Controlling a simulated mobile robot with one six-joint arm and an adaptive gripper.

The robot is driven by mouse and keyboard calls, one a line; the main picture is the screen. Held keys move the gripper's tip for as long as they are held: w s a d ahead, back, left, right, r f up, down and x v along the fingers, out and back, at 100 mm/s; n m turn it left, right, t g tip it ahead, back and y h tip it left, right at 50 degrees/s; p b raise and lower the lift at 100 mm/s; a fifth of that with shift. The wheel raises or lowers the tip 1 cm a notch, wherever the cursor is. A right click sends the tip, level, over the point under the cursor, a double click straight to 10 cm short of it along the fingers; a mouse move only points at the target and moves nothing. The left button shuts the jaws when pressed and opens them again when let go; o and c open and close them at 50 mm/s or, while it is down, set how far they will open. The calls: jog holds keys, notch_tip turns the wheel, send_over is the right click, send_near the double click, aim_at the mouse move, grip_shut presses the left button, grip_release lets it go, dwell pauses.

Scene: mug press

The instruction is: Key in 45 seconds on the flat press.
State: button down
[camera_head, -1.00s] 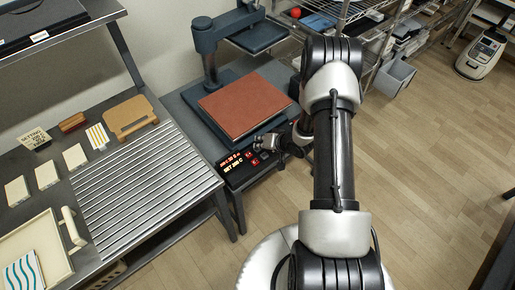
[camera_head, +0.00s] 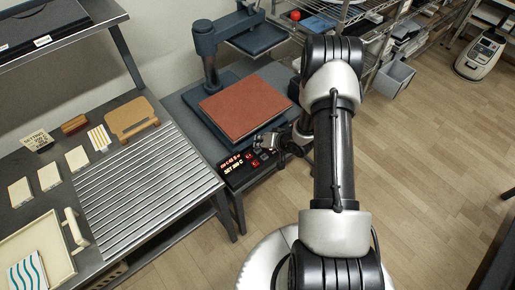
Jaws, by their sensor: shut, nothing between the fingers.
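The flat press (camera_head: 205,48) stands on a dark bench, with a blue-grey column and a raised upper plate (camera_head: 257,36). A reddish-brown pad (camera_head: 245,105) covers its lower plate. The control panel (camera_head: 240,170) sits at the press's front, with lit red and orange digits and small red buttons. The lower line seems to read a set temperature; the upper line is too small to read surely. My gripper (camera_head: 260,142) is shut and empty over the panel's right side, close to the buttons. I cannot tell whether it touches one.
The left bench holds a ribbed metal surface (camera_head: 145,190), a tan board (camera_head: 131,118), several pale blocks (camera_head: 49,176), a settings card (camera_head: 38,140) and a cream tray (camera_head: 50,238). A wire shelf (camera_head: 345,22) stands behind my arm.

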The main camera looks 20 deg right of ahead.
aim_at(260, 149)
jog(key=shift+r+p, duration=2.05)
jog(key=shift+r, duration=0.4)
